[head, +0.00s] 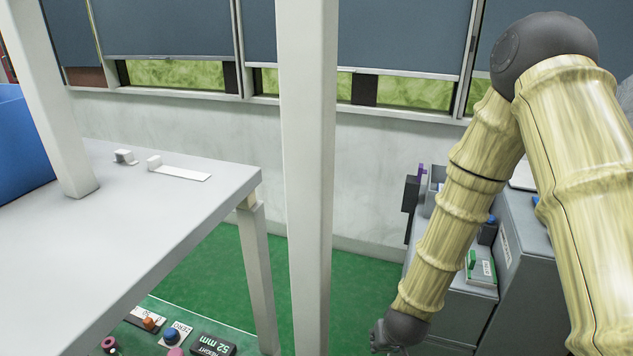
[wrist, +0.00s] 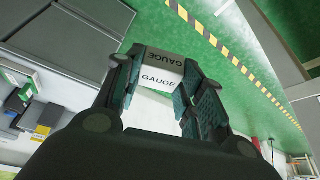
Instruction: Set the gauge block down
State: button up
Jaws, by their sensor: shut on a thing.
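The gauge block (wrist: 162,78) is a pale block with a darker grey face, and both faces read GAUGE. In the wrist view it sits between the two dark finger pads of my gripper (wrist: 158,68), which is shut on it. The block is held in the air with green floor behind it.
A light grey table (head: 150,215) on the left carries a small block (head: 124,157) and a flat white plate (head: 180,170). A white post (head: 308,180) stands mid-view. A control panel shows a "52 mm" height display (head: 212,345). A grey cabinet (head: 527,262) with small items stands right.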

jog(key=shift+w, duration=0.1)
jog(key=w+d+f+m+b, duration=0.1)
jog(key=w+d+f, duration=0.1)
jog(key=w+d, duration=0.9)
jog(key=w+d+f+m+h+b, duration=0.1)
jog(key=w+d+f+b, duration=0.1)
jog(key=w+d, duration=0.9)
jog(key=w+d+f+m+b, duration=0.1)
jog(key=w+d+f+m, duration=0.1)
jog(key=w+d, duration=0.9)
jog(key=shift+w+f+h, duration=0.15)
jog(key=shift+w+f, duration=0.05)
jog(key=shift+w, duration=1.3)
jog(key=shift+w+f+h, duration=0.1)
jog(key=shift+w+f, duration=0.15)
jog(key=shift+w, duration=1.3)
jog(key=shift+w+f+h, duration=0.15)
jog(key=shift+w+f, duration=0.05)
jog(key=shift+w, duration=1.3)
jog(key=shift+f+p, duration=0.35)
jog(key=shift+f, duration=1.4)
jog(key=shift+f, duration=0.15)
jog(key=o, duration=1)
